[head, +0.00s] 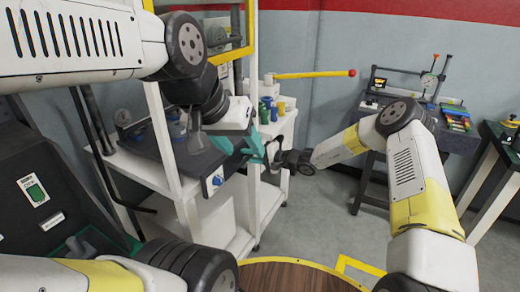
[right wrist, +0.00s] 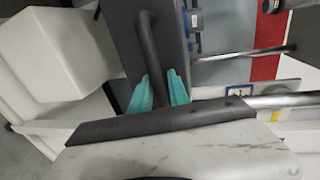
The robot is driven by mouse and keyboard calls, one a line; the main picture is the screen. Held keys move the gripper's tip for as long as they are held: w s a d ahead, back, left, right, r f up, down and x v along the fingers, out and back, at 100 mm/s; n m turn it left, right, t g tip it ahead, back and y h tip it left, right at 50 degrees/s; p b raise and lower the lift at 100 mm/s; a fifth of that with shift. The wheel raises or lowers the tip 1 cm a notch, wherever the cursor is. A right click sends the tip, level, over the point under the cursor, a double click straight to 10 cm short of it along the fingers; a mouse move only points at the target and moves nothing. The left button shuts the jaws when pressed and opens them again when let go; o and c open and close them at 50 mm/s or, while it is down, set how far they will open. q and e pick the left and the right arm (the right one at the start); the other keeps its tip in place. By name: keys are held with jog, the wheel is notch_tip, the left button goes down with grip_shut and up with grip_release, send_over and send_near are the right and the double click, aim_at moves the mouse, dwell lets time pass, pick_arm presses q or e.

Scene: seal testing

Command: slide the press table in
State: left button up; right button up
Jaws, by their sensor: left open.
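The press table is a dark grey slab (head: 190,180) on a white shelf frame at left centre in the head view. It carries a blue knob on its front edge. In the right wrist view its dark surface (right wrist: 176,62) runs up the middle, with a black bar handle (right wrist: 145,35). My right gripper (right wrist: 163,92) has a teal finger on each side of this handle and appears closed on it. In the head view my right gripper (head: 270,153) reaches the slab's right end.
Blue, green and yellow pieces stand on a white shelf (head: 283,112) behind the slab. A yellow lever with a red knob (head: 320,74) sticks out above it. A bench with instruments (head: 440,125) stands at right. The grey floor (head: 310,215) between is clear.

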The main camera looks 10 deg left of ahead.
jog(key=shift+o, duration=0.9)
jog(key=v, duration=0.7)
jog(key=shift+d, duration=0.4)
jog(key=shift+s, duration=0.15)
dwell(0.5)
